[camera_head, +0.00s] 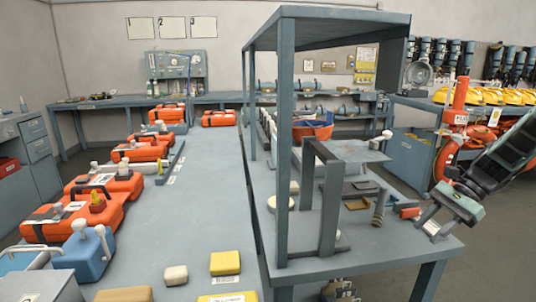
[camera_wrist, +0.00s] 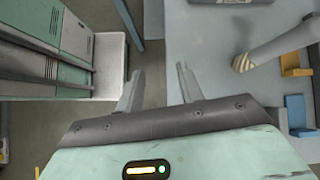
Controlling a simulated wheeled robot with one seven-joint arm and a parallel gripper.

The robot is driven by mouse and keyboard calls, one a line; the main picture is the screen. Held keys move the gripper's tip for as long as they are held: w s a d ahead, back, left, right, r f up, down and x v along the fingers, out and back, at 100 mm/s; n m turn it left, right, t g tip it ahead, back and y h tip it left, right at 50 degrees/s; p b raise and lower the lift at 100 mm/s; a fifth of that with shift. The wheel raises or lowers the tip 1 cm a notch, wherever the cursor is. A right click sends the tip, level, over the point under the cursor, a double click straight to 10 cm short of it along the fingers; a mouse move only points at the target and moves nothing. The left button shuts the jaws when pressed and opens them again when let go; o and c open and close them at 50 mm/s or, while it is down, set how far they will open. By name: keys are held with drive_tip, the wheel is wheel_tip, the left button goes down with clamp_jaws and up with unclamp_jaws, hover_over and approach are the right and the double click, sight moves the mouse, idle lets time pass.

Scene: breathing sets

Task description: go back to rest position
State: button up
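My gripper (camera_head: 430,226) is at the right in the head view, beside the right edge of the grey bench. My arm reaches in from the right edge of the picture. In the wrist view my gripper (camera_wrist: 158,84) has its two fingers apart with nothing between them. Floor and the bench edge show behind the fingers. No object is held.
The grey bench (camera_head: 350,262) carries a tall frame (camera_head: 284,150) and small parts close to my gripper, including a red block (camera_head: 409,213). An orange post (camera_head: 459,95) stands behind. Orange cases (camera_head: 98,190) line the left bench. Open floor shows at the lower right.

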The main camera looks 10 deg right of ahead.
drive_tip(key=s+a+r+n+h+p, duration=0.1)
drive_tip(key=s+a+r+n+h, duration=0.2)
drive_tip(key=s+a+n, duration=0.8)
drive_tip(key=s+a+r+n+h+p, duration=0.2)
drive_tip(key=s+a+r+n+h, duration=0.2)
drive_tip(key=s+a+n, duration=0.8)
drive_tip(key=s+a+h, duration=0.1)
drive_tip(key=s+a, duration=0.2)
drive_tip(key=a, duration=0.5)
drive_tip(key=shift+a+r, duration=0.2)
